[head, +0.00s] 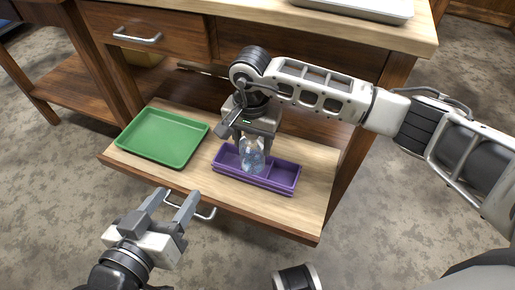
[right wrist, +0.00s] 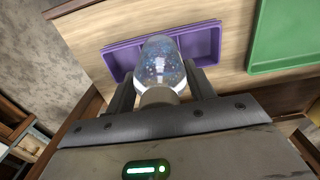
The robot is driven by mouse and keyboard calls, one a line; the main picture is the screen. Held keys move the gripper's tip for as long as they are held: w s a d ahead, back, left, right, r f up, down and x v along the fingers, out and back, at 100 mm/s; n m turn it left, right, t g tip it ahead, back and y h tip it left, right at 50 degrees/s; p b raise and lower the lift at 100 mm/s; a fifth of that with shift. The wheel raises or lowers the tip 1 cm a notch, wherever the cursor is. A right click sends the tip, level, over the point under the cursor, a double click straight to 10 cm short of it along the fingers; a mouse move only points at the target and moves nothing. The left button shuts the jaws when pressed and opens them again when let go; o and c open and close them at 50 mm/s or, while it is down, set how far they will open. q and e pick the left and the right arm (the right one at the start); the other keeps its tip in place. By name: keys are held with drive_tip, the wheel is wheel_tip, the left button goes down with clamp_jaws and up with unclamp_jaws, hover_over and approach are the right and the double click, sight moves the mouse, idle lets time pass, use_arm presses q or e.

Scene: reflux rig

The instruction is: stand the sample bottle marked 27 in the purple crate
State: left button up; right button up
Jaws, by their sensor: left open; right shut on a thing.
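A clear, rounded bottle (head: 253,162) with bluish, speckled contents is held in my right gripper (head: 252,146). It also shows in the right wrist view (right wrist: 160,62), between the fingers; no marking on it is readable. The purple crate (head: 272,186) lies on the pull-out board. The bottle is over the crate's left-middle part in the head view; I cannot tell whether it touches the crate. The crate's right compartment looks empty. The crate shows behind the bottle in the right wrist view (right wrist: 118,62). My left gripper (head: 175,197) is open and empty, in front of the board.
A green tray (head: 163,137) lies empty on the board, left of the crate. The wooden board (head: 310,215) has a metal handle (head: 205,213) at its front edge. The wooden table (head: 330,35) overhangs the back, with a pale tray (head: 365,8) on top.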

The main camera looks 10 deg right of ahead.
sight(256, 150)
drive_tip(key=shift+w+d+f, duration=0.1)
drive_tip(key=shift+w+f, duration=0.05)
drive_tip(key=shift+f, duration=0.15)
drive_tip(key=f+b, duration=0.1)
drive_tip(key=w+f+b, duration=0.1)
drive_tip(key=d+f+b, duration=0.1)
drive_tip(key=f, duration=0.1)
drive_tip(key=shift+w, duration=0.15)
drive_tip(key=shift+f, duration=0.3)
use_arm(q)
drive_tip(key=shift+w+d+r+n+t+h, duration=0.4)
drive_tip(key=shift+w+d+r+n+h, duration=0.3)
drive_tip(key=shift+h, duration=0.2)
use_arm(e)
drive_tip(key=shift+f+b, duration=0.2)
drive_tip(key=shift+b, duration=0.2)
drive_tip(key=o, duration=1.1)
drive_tip(key=shift+c, duration=0.2)
